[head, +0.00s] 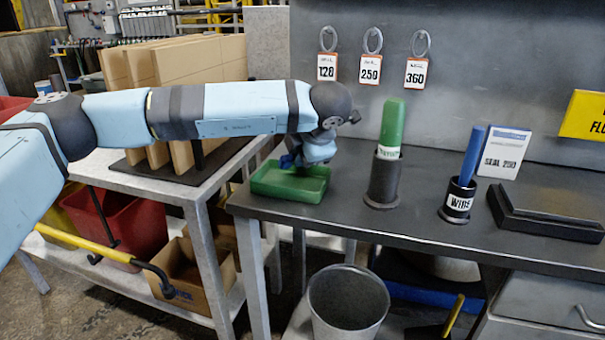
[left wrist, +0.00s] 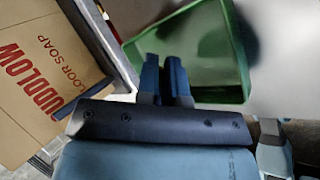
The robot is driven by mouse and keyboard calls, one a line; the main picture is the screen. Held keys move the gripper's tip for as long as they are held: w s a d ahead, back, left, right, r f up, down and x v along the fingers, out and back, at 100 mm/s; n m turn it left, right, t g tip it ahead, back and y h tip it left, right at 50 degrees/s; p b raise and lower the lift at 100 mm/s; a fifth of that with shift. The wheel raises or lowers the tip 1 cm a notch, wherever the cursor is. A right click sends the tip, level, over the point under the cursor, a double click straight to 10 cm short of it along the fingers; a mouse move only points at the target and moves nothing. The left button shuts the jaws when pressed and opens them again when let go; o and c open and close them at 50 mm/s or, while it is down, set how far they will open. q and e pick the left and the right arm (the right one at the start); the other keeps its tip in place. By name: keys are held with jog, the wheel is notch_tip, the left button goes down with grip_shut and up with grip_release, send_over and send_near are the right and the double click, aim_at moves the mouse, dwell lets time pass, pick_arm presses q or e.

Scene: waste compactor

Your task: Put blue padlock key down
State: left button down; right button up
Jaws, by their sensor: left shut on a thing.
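My left gripper (head: 288,162) is at the green tray (head: 288,194), which sits on the dark bench's left end. It points down at the tray, and its fingers look dark blue. In the left wrist view the two fingers (left wrist: 165,72) are nearly together at the near rim of the tray (left wrist: 215,94). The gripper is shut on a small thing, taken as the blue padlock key. The key is hidden between the fingers, and I cannot make out its shape. I cannot tell whether it touches the tray.
A green cylinder in a dark holder (head: 384,178) stands right of the tray, then a blue one in a cup marked WIPE (head: 457,203). Tags hang on the back wall. A metal bin (head: 347,300) stands below. Cardboard panels (head: 215,60) stand on the left table.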

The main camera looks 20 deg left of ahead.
aim_at(298, 179)
pick_arm(q)
notch_tip(298, 179, down, 4)
jog(key=shift+r+b, duration=0.15)
jog(key=shift+b, duration=0.2)
jog(key=shift+r, duration=0.1)
pick_arm(e)
jog(key=shift+f+g, duration=0.4)
jog(key=shift+f, duration=0.35)
jog(key=shift+f, duration=0.1)
pick_arm(q)
jog(key=shift+f, duration=0.25)
jog(key=c, duration=1.5)
grip_release()
jog(key=shift+r, duration=0.25)
jog(key=p+v, duration=0.2)
jog(key=v, duration=0.5)
jog(key=shift+d+r, duration=0.1)
jog(key=shift+r, duration=0.1)
pick_arm(e)
notch_tip(298, 179, up, 3)
jog(key=shift+d+r+t, duration=0.1)
jog(key=shift+r+t, duration=0.1)
jog(key=shift+t, duration=0.5)
pick_arm(q)
jog(key=shift+s+f, duration=0.1)
pick_arm(e)
jog(key=shift+s+f, duration=0.1)
